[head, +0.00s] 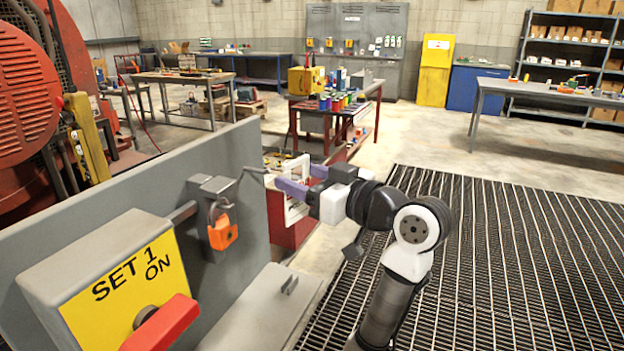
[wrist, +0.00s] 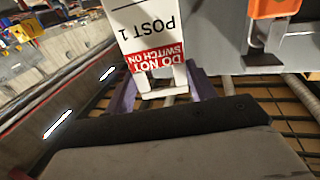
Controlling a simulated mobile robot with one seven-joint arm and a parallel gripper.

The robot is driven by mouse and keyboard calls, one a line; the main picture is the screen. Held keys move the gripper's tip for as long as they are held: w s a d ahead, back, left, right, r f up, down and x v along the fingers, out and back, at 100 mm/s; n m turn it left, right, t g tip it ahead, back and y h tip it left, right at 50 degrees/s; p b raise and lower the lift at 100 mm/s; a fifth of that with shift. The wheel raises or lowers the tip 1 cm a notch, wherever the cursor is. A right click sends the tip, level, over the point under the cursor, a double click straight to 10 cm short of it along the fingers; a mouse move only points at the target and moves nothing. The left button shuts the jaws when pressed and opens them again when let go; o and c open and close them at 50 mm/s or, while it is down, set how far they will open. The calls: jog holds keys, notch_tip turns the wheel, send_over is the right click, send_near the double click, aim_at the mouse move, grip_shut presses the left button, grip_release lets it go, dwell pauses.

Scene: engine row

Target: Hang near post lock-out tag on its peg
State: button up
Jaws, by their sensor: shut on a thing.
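The lock-out tag (wrist: 150,28) is white with a red band; in the wrist view it reads "DO NOT SWITCH ON" and "POST 1", upside down. My gripper (head: 304,179) is shut on it, with the purple fingers on either side of the tag's white bracket in the wrist view (wrist: 162,84). In the head view the tag (head: 296,213) hangs upright between the fingers. A thin grey peg (head: 253,171) sticks out near the top edge of the grey panel, just left of the fingers. The tag appears apart from it; the depth gap is unclear.
An orange padlock (head: 222,233) hangs from a grey hasp (head: 212,188) on the panel (head: 175,175). A yellow "SET 1 ON" switch box (head: 120,275) with a red handle stands at front left. A red cabinet (head: 288,225) is behind the tag. Open floor grating (head: 500,240) lies to the right.

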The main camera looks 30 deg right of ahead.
jog(key=shift+w+a+f+b, duration=0.3)
jog(key=shift+w+a, duration=0.5)
jog(key=shift+w, duration=0.2)
jog(key=shift+w+a+f+b, duration=0.15)
jog(key=shift+w+a+f, duration=0.15)
jog(key=shift+w+a, duration=0.65)
jog(key=shift+w+a+f+b, duration=0.3)
jog(key=shift+w+a, duration=0.35)
jog(key=shift+w, duration=0.45)
jog(key=o, duration=1)
jog(key=shift+o, duration=0.2)
jog(key=b+v, duration=0.3)
jog(key=v, duration=1)
jog(key=shift+s+d, duration=0.15)
jog(key=shift+s, duration=0.2)
